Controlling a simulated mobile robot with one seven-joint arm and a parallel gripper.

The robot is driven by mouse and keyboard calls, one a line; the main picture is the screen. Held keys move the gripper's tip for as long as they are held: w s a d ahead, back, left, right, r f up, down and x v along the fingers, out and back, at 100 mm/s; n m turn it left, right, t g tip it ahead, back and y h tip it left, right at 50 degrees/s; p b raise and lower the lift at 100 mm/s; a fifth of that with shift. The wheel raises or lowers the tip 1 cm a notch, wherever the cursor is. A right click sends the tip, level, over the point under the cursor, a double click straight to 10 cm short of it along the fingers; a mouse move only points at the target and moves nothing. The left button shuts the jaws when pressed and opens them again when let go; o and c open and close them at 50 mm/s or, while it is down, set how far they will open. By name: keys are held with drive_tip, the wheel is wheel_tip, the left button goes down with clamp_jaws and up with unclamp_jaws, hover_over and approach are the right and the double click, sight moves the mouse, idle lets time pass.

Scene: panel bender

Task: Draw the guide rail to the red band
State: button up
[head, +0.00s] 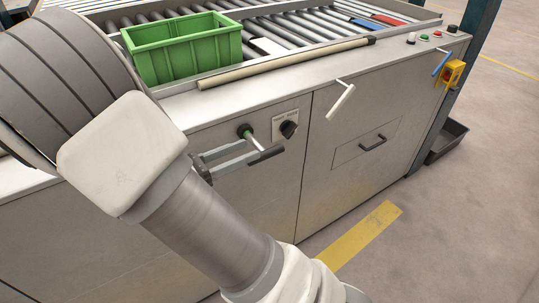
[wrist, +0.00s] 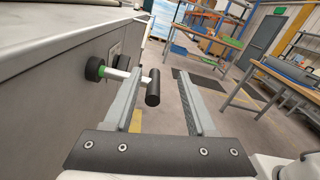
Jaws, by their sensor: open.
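The guide rail seems to be the pale rod with a black crossbar grip (head: 266,155) on the grey machine front. In the wrist view, its black grip (wrist: 153,87) shows between my fingers, with the pale rod (wrist: 118,73) running left to a green band (wrist: 103,70) and a black round collar (wrist: 95,68). The green band also shows in the head view (head: 246,133). I see no red band on it. My gripper (head: 253,151) is open around the grip, with a gap on its right side in the wrist view (wrist: 160,75). Contact with the left finger is unclear.
A black knob (head: 289,129) sits right of the rail; a white lever (head: 340,100) and a drawer handle (head: 373,143) lie farther right. A green bin (head: 181,50) and a tan bar (head: 285,62) rest on top. Open floor (head: 455,200) lies right.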

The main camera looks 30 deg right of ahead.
drive_tip(key=b, duration=0.2)
approach(282, 148)
drive_tip(key=d, duration=0.5)
drive_tip(key=w+d+b, duration=0.1)
drive_tip(key=d, duration=0.1)
drive_tip(key=shift+d+f, duration=0.25)
drive_tip(key=shift+f, duration=0.15)
clamp_jaws()
idle(0.7)
